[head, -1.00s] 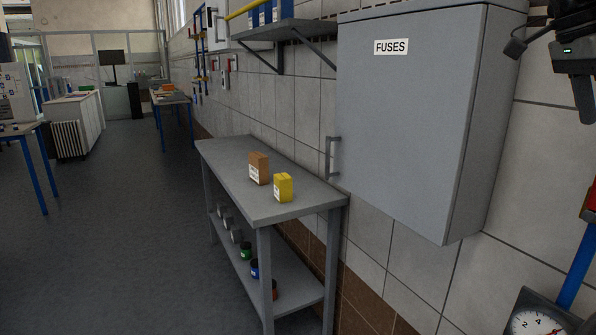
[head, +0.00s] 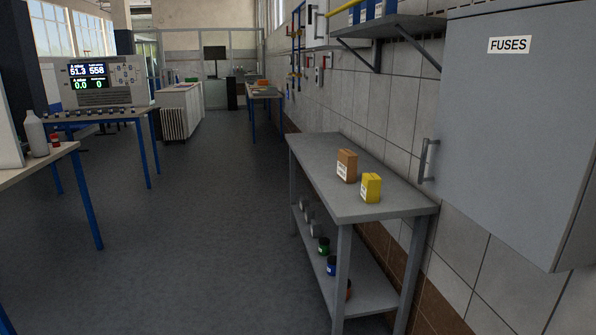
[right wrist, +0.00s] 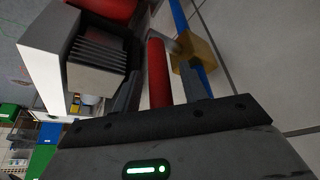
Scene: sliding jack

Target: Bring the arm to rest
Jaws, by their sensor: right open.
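My right gripper (right wrist: 160,78) shows in the right wrist view, with its dark fingers open. A red bar-like handle (right wrist: 158,65) appears in the space between the fingers; I cannot tell whether they touch it. A brass-coloured fitting (right wrist: 193,50) on a blue pipe (right wrist: 181,16) is just beyond, against the tiled wall. Neither arm shows in the head view, and my left gripper is not in view.
In the head view, a grey cabinet marked FUSES (head: 510,120) hangs on the right wall. A metal shelf table (head: 330,170) below carries a brown box (head: 346,166) and a yellow box (head: 371,188). The floor (head: 200,240) to the left is clear.

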